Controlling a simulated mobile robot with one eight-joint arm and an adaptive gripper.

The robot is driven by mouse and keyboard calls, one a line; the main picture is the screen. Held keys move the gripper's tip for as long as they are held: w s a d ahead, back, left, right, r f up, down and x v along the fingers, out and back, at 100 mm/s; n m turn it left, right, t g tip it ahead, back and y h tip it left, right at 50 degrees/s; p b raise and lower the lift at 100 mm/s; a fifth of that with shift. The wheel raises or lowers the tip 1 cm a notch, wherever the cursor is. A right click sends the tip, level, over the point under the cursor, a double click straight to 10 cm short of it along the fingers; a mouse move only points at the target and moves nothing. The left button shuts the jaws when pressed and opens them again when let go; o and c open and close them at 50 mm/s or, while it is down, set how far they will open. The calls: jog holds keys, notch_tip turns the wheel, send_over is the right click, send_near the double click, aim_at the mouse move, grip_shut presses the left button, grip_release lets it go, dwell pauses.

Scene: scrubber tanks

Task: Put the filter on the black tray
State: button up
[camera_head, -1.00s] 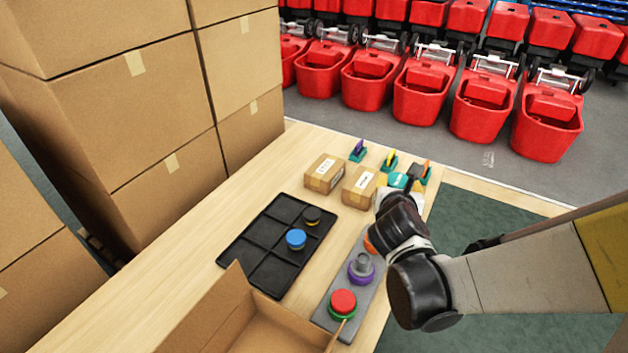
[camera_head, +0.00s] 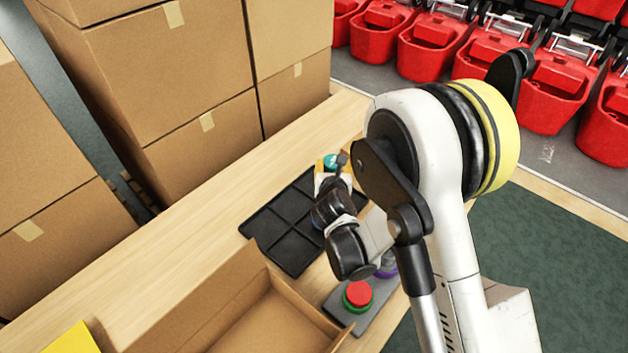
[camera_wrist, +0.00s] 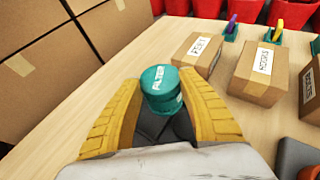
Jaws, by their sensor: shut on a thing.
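The filter (camera_wrist: 160,92) is a teal cylinder with a white "FILTER" label on its top. In the wrist view my gripper (camera_wrist: 160,86) is shut on it, with a yellow finger on each side. In the head view the filter (camera_head: 332,160) shows as a small teal top at my gripper (camera_head: 333,166), over or near the far end of the black tray (camera_head: 268,222). The tray has several square compartments and lies on the wooden table. My arm hides its right part. I cannot tell the filter's height above it.
An open cardboard box (camera_head: 200,313) stands in front of the tray. A grey strip (camera_head: 374,318) with a red-and-green knob (camera_head: 358,295) lies to the right. Labelled small boxes (camera_wrist: 198,52) (camera_wrist: 258,72) stand right of the filter. Stacked cartons (camera_head: 200,130) rise behind left.

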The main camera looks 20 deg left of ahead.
jog(key=a+f+b, duration=0.1)
jog(key=a+f, duration=0.1)
jog(key=w+a+f+b, duration=0.1)
jog(key=a+f+b, duration=0.1)
jog(key=f, duration=0.1)
jog(key=w+a+f+b, duration=0.1)
jog(key=f, duration=0.2)
jog(key=shift+w+a, duration=0.15)
jog(key=shift+a, duration=0.25)
jog(key=shift+r, duration=0.1)
jog(key=o, duration=1)
jog(key=shift+o, duration=0.2)
